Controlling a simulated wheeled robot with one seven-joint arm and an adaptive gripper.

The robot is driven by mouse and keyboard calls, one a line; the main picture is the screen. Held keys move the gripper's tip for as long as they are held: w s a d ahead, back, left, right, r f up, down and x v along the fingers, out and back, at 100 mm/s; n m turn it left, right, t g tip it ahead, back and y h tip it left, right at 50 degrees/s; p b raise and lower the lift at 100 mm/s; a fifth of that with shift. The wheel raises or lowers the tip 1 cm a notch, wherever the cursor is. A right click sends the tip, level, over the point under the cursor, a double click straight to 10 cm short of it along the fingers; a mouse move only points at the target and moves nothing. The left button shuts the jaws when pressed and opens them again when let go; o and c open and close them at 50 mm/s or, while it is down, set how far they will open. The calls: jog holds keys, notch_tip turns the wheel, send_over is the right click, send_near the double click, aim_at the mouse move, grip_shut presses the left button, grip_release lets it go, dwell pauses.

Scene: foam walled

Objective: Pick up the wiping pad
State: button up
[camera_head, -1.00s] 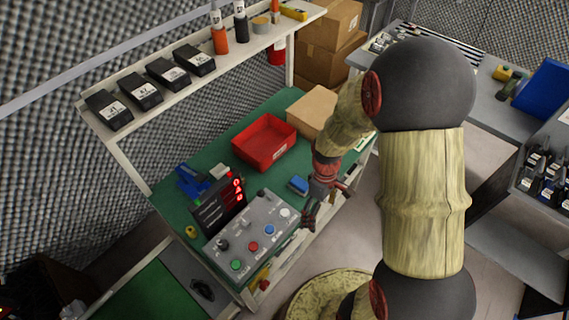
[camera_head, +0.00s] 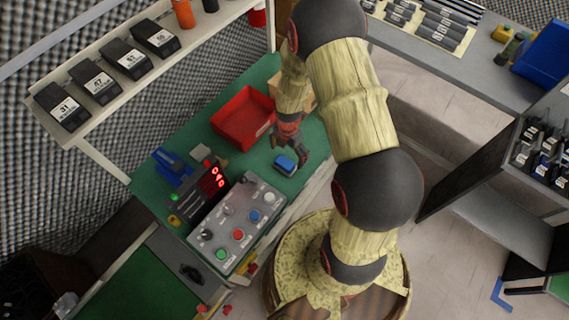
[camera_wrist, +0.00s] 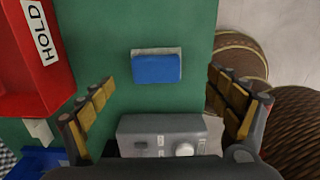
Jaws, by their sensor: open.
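The wiping pad is a small blue block with a pale layer (camera_head: 285,165) on the green bench top, right of the red bin in the head view. In the wrist view the pad (camera_wrist: 156,67) lies flat ahead of my gripper, roughly centred between the fingers. My gripper (camera_wrist: 165,108) is open and empty, with its fingers spread wide to either side. In the head view my gripper (camera_head: 289,150) hangs just above and beside the pad; I cannot tell the exact gap.
A red bin (camera_head: 243,117) stands left of the pad, and it also shows in the wrist view (camera_wrist: 35,60). A grey button box (camera_head: 240,222) and a red-digit display (camera_head: 212,180) are nearer. A cardboard box is partly hidden behind my arm. The bench edge is close on the right.

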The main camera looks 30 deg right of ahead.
aim_at(285, 162)
jog(key=shift+s+a+f+b, duration=0.1)
jog(key=shift+f+b, duration=0.2)
jog(key=shift+f, duration=0.65)
jog(key=f, duration=0.2)
jog(key=f+b, duration=0.1)
jog(key=f, duration=0.1)
jog(key=f+b, duration=0.1)
jog(key=shift+w+a+f, duration=0.25)
jog(key=shift+a+f, duration=0.1)
jog(key=shift+f, duration=0.05)
jog(key=shift+r, duration=0.1)
jog(key=c, duration=0.3)
jog(key=c, duration=0.9)
